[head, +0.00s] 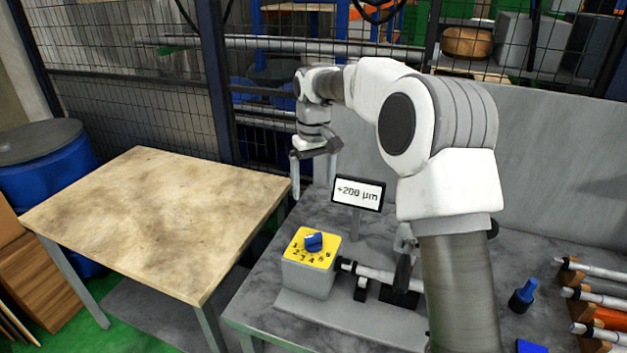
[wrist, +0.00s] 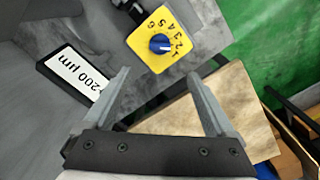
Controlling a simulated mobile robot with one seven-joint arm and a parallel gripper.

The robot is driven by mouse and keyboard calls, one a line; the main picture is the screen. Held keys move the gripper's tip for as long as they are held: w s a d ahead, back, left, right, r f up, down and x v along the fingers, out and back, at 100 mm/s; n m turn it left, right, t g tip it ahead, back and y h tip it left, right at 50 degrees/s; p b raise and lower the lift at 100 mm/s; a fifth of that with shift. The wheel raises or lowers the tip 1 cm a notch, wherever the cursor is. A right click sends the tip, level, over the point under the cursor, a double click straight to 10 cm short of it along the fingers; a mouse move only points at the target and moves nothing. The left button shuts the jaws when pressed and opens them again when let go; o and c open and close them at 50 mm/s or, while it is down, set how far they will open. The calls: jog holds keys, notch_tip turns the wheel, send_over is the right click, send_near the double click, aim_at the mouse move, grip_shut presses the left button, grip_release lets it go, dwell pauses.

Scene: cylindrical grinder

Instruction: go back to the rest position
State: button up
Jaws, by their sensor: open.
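My gripper (head: 314,188) hangs down from my raised arm, behind and left of the display, over the gap between the wooden table and the grey bench. In the wrist view my gripper (wrist: 158,76) has its two fingers spread wide with nothing between them. The display (head: 358,193) reads +200 µm; it also shows in the wrist view (wrist: 78,76), left of the fingers. The yellow box with a blue knob (head: 313,242) stands on the bench below the gripper, apart from it. The same blue knob (wrist: 160,44) shows beyond the fingertips in the wrist view.
A bare wooden table (head: 150,220) stands at left, beside a blue barrel (head: 45,170). A wire fence (head: 140,100) runs behind. On the grey bench a shaft (head: 385,273) lies beside the yellow box. Several more shafts (head: 600,300) rest at right near a blue-topped part (head: 523,295).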

jog(key=shift+r, duration=0.4)
jog(key=s+d+r+m+t, duration=0.1)
jog(key=s+d+r, duration=0.2)
jog(key=s+r, duration=0.35)
jog(key=s+d+r+m+t, duration=0.15)
jog(key=s+d+r, duration=0.25)
jog(key=s, duration=0.5)
jog(key=s+d+f+m+t, duration=0.1)
jog(key=s+d, duration=0.1)
jog(key=s, duration=0.7)
jog(key=s+d+f+m+t, duration=0.1)
jog(key=s+d+f+t, duration=0.1)
jog(key=s, duration=0.7)
jog(key=shift+s+d+f, duration=0.2)
jog(key=shift+d+f, duration=0.05)
jog(key=shift+d, duration=0.35)
